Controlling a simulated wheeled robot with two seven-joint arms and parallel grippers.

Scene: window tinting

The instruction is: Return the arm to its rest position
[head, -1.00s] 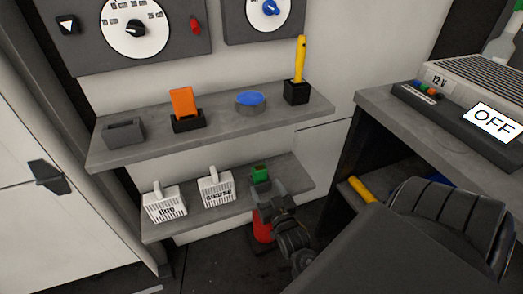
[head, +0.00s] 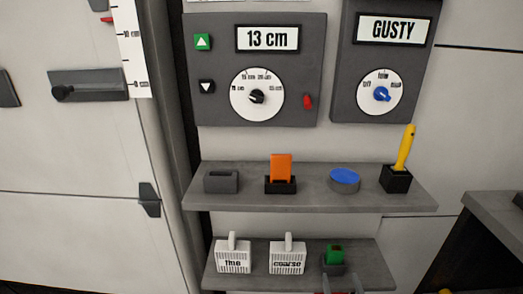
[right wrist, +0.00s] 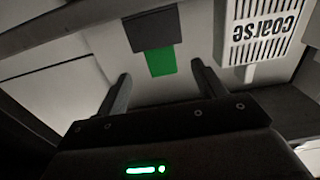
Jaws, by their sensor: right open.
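My right gripper (head: 340,281) shows only by its fingertips at the bottom edge of the head view, just below and in front of a green block in a dark holder. In the right wrist view the gripper (right wrist: 161,74) is open, with nothing between its fingers. The green block (head: 335,252) sits in its dark holder (head: 333,268) on the lower shelf. In the right wrist view the green block (right wrist: 160,61) appears beyond the fingertips. The rest of the right arm is hidden below the head view. My left gripper is not in view.
The lower shelf (head: 222,280) also bears white fine (head: 233,258) and coarse (head: 287,258) blocks. The upper shelf (head: 318,199) above bears an orange tool (head: 281,167), a blue-topped disc (head: 344,180) and a yellow-handled tool (head: 405,148). A workbench (head: 492,214) stands at right.

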